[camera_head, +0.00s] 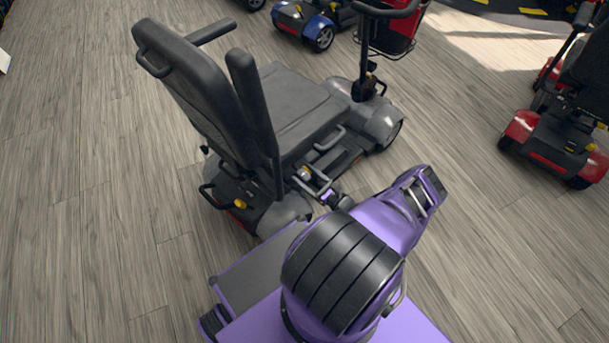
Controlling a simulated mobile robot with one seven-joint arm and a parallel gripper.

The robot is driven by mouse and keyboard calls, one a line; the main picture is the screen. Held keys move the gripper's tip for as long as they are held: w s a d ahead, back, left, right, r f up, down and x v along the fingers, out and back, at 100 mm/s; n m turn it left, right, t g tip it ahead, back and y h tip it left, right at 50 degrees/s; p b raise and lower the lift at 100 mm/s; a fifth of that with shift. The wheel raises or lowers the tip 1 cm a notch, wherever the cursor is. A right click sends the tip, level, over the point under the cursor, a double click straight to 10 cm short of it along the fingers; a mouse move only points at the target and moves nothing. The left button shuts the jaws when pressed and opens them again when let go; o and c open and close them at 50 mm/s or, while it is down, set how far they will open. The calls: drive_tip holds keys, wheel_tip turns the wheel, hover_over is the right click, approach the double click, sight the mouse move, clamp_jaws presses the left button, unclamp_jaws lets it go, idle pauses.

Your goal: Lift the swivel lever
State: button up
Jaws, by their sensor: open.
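A grey mobility scooter (290,105) stands in front of me, with its seat turned and its backrest to the left. A bent grey bar, which looks like the swivel lever (330,139), sticks out low at the near side of the seat. My gripper (313,181) is open beside the scooter, just below this bar in the picture and apart from it. The gripper's fingers are small here and partly blend with the scooter's dark parts. Nothing shows held between them.
The scooter's armrest (256,115) rises left of my gripper. Its tiller (363,55) stands at the far end. A blue scooter (309,25) is behind, and a red scooter (550,138) stands at the right. The wood floor (80,180) is clear at left and lower right.

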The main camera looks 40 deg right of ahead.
drive_tip(key=shift+w, duration=0.35)
clamp_jaws()
idle(1.2)
